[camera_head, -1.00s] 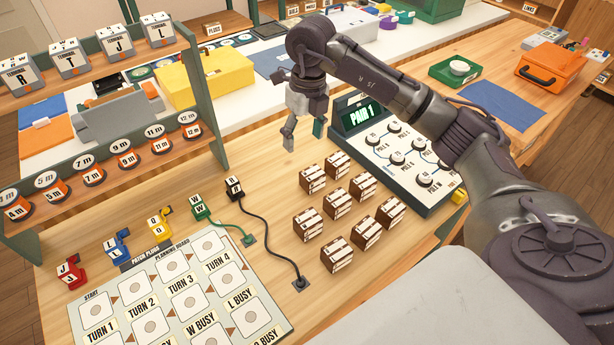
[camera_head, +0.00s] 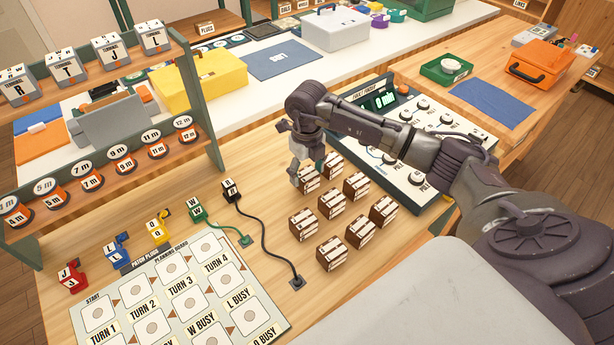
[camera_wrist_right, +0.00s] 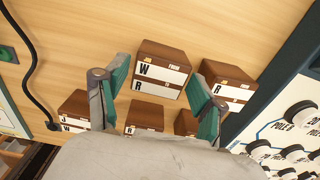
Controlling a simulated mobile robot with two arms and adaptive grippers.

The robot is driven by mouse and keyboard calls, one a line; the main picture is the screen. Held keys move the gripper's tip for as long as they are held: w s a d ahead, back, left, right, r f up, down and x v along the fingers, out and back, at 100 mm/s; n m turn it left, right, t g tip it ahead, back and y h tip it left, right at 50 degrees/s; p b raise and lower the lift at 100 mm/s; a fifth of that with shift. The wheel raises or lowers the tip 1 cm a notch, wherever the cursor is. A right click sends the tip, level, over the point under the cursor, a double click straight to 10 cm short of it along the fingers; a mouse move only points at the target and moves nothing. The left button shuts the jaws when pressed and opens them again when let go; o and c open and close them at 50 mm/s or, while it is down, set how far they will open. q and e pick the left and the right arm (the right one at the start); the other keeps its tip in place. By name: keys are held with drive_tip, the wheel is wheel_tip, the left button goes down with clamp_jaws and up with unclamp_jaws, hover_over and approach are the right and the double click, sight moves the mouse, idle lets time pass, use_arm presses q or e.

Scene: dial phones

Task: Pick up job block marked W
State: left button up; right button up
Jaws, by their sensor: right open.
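Several brown job blocks with white label strips stand in a group on the wooden table. In the right wrist view, one job block marked W above R (camera_wrist_right: 163,72) lies between and just beyond the two green-padded fingers. My right gripper (camera_head: 307,174) is open and empty, and it also shows in the right wrist view (camera_wrist_right: 162,98). In the head view it hangs at the back left of the group, partly covering a block (camera_head: 310,184) there. The block letters are too small to read in the head view. My left gripper is not in view.
Neighbouring blocks stand close, one to the right (camera_wrist_right: 230,88) in the wrist view. The phone panel (camera_head: 440,130) is right of the group. A black cord (camera_head: 262,235) and the planning board (camera_head: 185,270) lie to the left. Bare table lies behind the W block.

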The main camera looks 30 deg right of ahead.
drive_tip(key=shift+f, duration=0.6)
drive_tip(key=c, duration=0.9)
drive_tip(key=shift+r, duration=0.1)
drive_tip(key=shift+c, duration=0.2)
